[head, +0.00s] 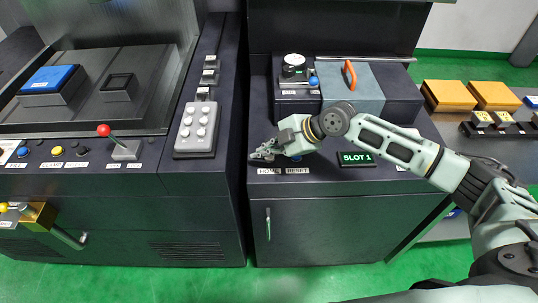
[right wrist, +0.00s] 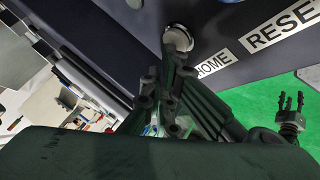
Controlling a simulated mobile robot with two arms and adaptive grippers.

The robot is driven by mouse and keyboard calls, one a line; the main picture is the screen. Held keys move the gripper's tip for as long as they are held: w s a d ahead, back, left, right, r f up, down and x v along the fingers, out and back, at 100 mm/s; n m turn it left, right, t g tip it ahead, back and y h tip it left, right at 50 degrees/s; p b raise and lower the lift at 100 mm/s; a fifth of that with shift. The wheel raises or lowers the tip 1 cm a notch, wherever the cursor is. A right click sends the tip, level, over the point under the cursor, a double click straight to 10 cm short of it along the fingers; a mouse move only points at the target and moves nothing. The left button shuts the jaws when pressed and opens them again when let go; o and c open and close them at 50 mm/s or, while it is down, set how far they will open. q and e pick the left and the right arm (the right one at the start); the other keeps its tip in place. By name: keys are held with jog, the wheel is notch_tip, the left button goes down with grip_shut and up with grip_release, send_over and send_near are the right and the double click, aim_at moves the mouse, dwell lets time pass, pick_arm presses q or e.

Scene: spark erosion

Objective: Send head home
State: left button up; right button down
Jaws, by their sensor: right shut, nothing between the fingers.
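The HOME label (head: 268,171) and the RESET label (head: 297,171) sit on the front ledge of the right-hand cabinet. In the right wrist view, a round pale button (right wrist: 178,37) with a metallic rim lies beside the HOME label (right wrist: 212,64). My right gripper (head: 256,156) is shut and empty, low over the ledge just behind the HOME label, and hides the button there in the head view. In the wrist view its fingertips (right wrist: 172,66) are close to the button; I cannot tell whether they touch it. A blue button (head: 296,158) shows partly beneath the gripper, above RESET.
A SLOT 1 display (head: 356,159) glows green on the same ledge. A grey block with an orange handle (head: 350,74) stands behind my arm. Orange boxes (head: 449,95) stand at right.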

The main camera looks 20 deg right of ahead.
jog(key=shift+f, duration=0.3)
jog(key=shift+r, duration=0.1)
dwell(0.3)
jog(key=shift+r+p, duration=0.45)
jog(key=shift+r, duration=0.4)
